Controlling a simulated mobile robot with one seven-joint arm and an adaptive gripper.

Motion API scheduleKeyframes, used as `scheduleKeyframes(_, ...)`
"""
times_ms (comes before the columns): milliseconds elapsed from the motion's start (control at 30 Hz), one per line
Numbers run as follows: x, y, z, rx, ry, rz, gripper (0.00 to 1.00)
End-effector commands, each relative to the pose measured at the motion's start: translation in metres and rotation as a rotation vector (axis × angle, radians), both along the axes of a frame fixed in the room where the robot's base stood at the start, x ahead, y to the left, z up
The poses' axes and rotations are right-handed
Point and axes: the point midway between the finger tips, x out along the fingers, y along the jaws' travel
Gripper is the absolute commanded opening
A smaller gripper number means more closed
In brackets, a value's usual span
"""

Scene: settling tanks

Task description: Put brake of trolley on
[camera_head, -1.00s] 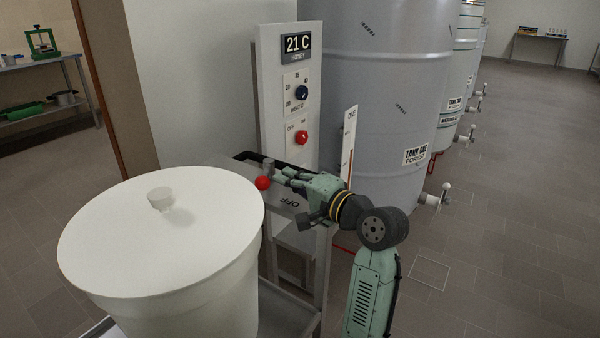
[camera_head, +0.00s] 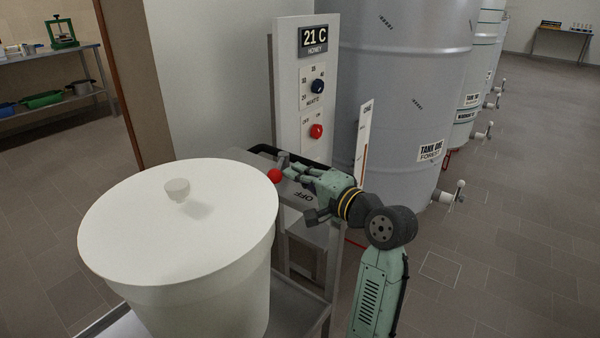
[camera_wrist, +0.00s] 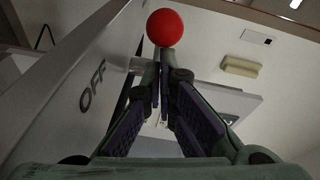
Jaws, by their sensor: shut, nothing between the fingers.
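The word OFF is printed on the trolley's surface beside the lever. My gripper (camera_head: 289,168) is shut and empty, its fingertips just right of the knob. In the wrist view the red knob (camera_wrist: 165,27) is just beyond the closed fingertips (camera_wrist: 164,78), with OFF lettering on the grey panel (camera_wrist: 92,86) to the left. The lever appears to be at the OFF side. I cannot tell whether the fingers touch it.
A large white lidded bucket (camera_head: 180,235) stands close on the left of my gripper. Grey tanks (camera_head: 410,100) with taps stand at the right back. Floor at the right is clear.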

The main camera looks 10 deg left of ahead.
Motion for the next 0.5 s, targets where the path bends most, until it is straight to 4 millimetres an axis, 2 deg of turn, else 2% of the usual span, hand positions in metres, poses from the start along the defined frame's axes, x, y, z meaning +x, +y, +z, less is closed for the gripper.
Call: scheduleKeyframes(500,-0.013,0.025,0.002,0.000,0.000,0.003,0.00)
